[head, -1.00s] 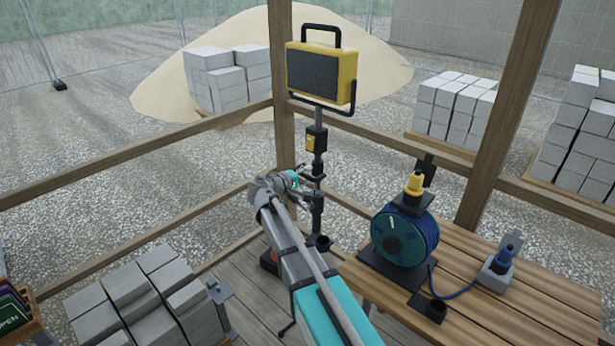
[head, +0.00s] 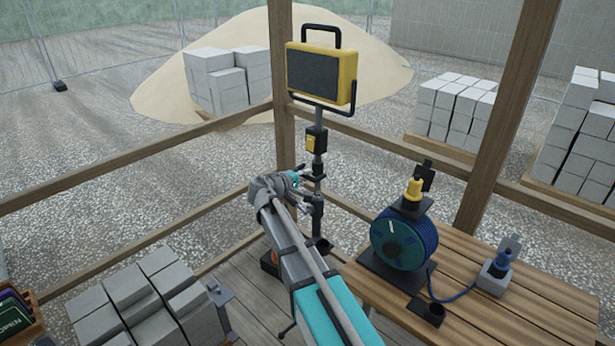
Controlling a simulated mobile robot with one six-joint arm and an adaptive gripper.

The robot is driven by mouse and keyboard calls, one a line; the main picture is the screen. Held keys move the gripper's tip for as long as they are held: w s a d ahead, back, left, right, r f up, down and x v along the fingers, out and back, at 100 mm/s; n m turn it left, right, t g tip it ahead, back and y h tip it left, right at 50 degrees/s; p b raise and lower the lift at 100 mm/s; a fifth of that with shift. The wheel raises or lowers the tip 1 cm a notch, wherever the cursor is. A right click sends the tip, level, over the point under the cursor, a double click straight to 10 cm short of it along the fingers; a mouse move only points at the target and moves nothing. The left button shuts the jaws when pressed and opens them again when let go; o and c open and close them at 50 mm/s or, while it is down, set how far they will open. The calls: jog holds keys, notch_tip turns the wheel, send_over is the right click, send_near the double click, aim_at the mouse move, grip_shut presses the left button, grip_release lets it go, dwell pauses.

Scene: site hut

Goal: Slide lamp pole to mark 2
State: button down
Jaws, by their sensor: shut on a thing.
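The lamp pole (head: 318,172) stands upright beside a wooden post. A yellow and black work lamp (head: 320,75) is mounted at its top on a U-shaped bracket. A black and yellow box (head: 316,140) sits on the pole below the lamp. My gripper (head: 314,190) is at the pole below that box and is shut on it, reaching from the left. The fingers are small in this view and the grip is partly hidden. I cannot read any mark numbers on the pole.
A blue cable reel (head: 404,238) and a blue plug on a grey socket block (head: 496,272) stand on the wooden table (head: 540,300) at right. Grey blocks (head: 140,300) are stacked at lower left. Wooden rails (head: 130,160) run behind the pole.

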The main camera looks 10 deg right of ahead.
aim_at(311, 137)
notch_tip(311, 137, up, 13)
jog(key=p, duration=1.2)
jog(key=shift+r+p, duration=0.2)
jog(key=shift+p, duration=0.1)
jog(key=c, duration=0.6)
grip_release()
jog(key=shift+a, duration=0.15)
jog(key=shift+w+a, duration=0.1)
jog(key=shift+a, duration=0.4)
jog(key=s+f+m+g+y+b, duration=0.1)
jog(key=s+f+m+g+y, duration=0.1)
jog(key=s+f, duration=0.4)
jog(key=s+d+f+m+g+y+b, duration=0.1)
jog(key=s+f+g+y, duration=0.3)
jog(key=s, duration=0.9)
jog(key=s+f+m+g+y+b, duration=0.3)
jog(key=s+f+y, duration=0.3)
jog(key=s+f, duration=0.4)
jog(key=shift+d+m+y, duration=0.3)
jog(key=shift+m, duration=0.3)
